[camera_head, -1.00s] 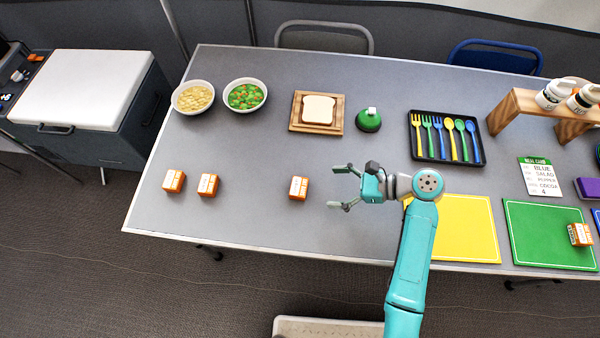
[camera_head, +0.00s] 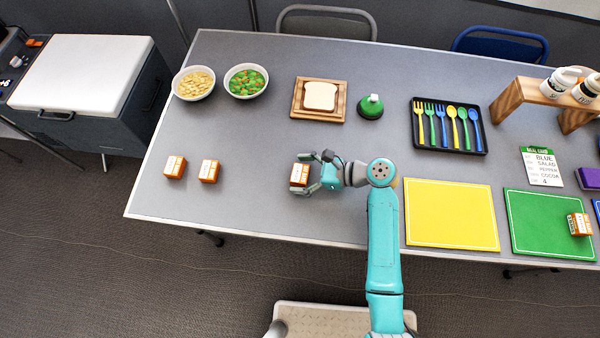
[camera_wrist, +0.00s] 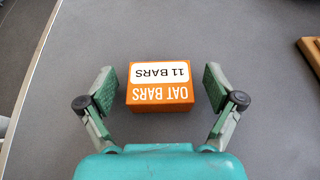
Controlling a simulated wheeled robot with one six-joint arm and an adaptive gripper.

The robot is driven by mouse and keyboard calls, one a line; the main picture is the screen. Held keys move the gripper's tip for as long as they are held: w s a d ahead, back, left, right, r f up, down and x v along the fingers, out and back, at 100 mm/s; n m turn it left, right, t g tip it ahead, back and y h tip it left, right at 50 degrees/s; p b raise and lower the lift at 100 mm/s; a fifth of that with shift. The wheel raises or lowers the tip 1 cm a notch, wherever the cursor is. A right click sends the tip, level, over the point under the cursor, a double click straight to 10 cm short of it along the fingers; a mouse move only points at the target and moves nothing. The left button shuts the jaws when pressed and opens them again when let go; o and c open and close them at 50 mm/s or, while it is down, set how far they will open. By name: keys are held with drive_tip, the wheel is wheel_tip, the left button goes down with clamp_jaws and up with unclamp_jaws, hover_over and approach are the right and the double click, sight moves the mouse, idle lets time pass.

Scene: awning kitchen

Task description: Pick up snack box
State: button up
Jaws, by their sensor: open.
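An orange and white snack box (camera_head: 299,174) stands on the grey table. In the wrist view this box (camera_wrist: 160,95) reads "OAT BARS 11 BARS" and sits between the fingers, with a gap to each. My gripper (camera_head: 309,174) is open around the box, one finger on each side. It also shows in the wrist view (camera_wrist: 159,92). Two similar snack boxes stand further left, one (camera_head: 175,167) and another (camera_head: 209,171). One more snack box (camera_head: 579,224) stands on the green mat (camera_head: 535,215) at the right.
Two food bowls (camera_head: 194,83) stand at the back left. A bread board (camera_head: 318,115), a green bell (camera_head: 370,107) and a cutlery tray (camera_head: 447,151) lie behind my arm. A yellow mat (camera_head: 450,215) is right of my arm. The table between the boxes is clear.

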drive_tip(key=c, duration=1.2)
drive_tip(key=shift+r, duration=0.1)
drive_tip(key=shift+c, duration=0.2)
